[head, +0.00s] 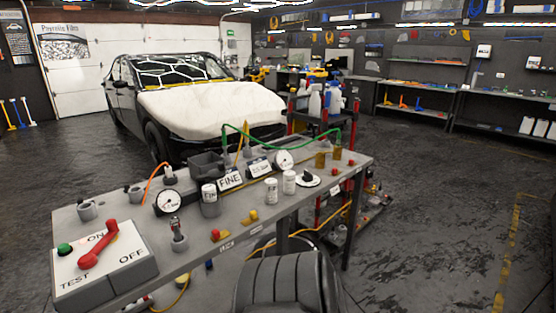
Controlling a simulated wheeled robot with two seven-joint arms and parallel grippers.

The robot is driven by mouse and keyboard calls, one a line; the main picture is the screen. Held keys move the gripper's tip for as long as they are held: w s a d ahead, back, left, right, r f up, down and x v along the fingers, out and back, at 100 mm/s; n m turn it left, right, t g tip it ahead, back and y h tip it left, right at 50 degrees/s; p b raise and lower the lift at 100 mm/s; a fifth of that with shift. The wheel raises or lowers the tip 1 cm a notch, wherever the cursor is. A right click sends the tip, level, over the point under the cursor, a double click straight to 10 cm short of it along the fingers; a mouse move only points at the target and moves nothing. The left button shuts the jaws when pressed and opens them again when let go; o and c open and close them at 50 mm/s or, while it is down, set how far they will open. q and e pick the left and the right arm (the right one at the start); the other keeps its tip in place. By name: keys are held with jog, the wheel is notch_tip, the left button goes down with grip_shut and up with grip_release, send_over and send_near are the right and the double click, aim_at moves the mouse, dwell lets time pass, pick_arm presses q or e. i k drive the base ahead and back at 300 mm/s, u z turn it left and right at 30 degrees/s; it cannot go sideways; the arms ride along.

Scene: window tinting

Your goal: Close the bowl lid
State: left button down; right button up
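I cannot pick out a bowl or a bowl lid for certain in the head view. A dark grey open container (206,164) stands at the back edge of the grey workbench (190,258). Its shape is too small to tell if it is a bowl, and no lid shows on it. Neither of my grippers is in view.
The bench carries a red-handled ON/OFF switch box (105,262), a round gauge (170,201), a FINE sign (230,180) and white-labelled jars (271,190). A red cart (318,112) with bottles and a covered car (210,108) stand behind. Open floor (430,210) lies right.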

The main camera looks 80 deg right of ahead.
aim_at(218, 173)
jog(key=z, duration=1.6)
